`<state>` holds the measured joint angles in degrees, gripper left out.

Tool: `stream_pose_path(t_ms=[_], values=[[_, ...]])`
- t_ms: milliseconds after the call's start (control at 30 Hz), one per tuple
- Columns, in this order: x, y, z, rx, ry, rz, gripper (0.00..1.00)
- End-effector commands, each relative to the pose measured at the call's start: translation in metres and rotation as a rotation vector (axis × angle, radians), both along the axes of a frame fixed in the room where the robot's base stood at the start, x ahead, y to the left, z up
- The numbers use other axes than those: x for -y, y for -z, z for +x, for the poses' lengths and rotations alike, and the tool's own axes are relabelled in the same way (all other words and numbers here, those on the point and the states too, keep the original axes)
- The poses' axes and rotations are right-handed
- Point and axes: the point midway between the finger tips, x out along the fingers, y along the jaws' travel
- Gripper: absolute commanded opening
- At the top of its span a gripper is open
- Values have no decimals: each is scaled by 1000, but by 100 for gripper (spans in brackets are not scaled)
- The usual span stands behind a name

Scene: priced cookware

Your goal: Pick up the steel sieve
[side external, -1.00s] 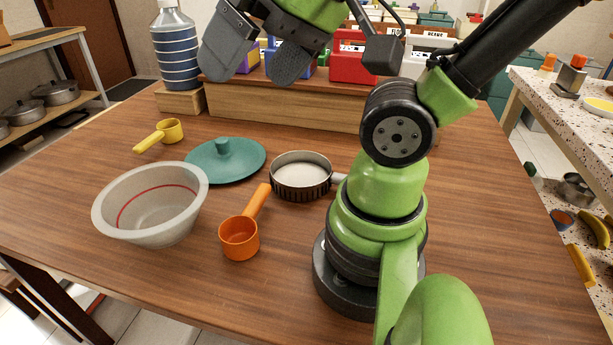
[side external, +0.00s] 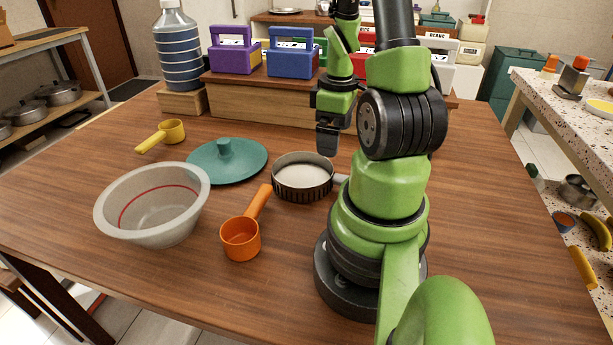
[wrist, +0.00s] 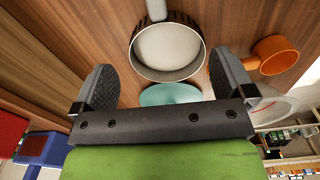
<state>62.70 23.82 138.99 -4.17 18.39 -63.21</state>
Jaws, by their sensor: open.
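The steel sieve (side external: 302,181) is a round, shallow pan with a dark ribbed side and a pale inside. It sits upright on the wooden table, its grey handle pointing right, partly hidden behind my arm. My gripper (side external: 328,142) hangs fingers down, above and behind the sieve, apart from it. In the wrist view the sieve (wrist: 168,50) shows between and beyond the two spread fingers of my gripper (wrist: 165,80), its handle running to the top edge. My gripper is open and empty.
Near the sieve are a teal lid (side external: 225,162), an orange measuring cup (side external: 240,238), a grey bowl (side external: 152,203) and a yellow measuring cup (side external: 171,130). A wooden riser (side external: 260,102) with purple (side external: 236,51) and blue boxes (side external: 293,53) stands behind. The front table is clear.

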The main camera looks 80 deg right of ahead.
Motion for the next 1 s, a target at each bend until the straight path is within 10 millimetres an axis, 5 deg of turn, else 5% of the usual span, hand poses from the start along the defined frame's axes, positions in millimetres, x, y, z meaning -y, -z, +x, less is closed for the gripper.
stream_pose_path(t_ms=[1000], values=[[2,102,-5,-13,-16,24,100]])
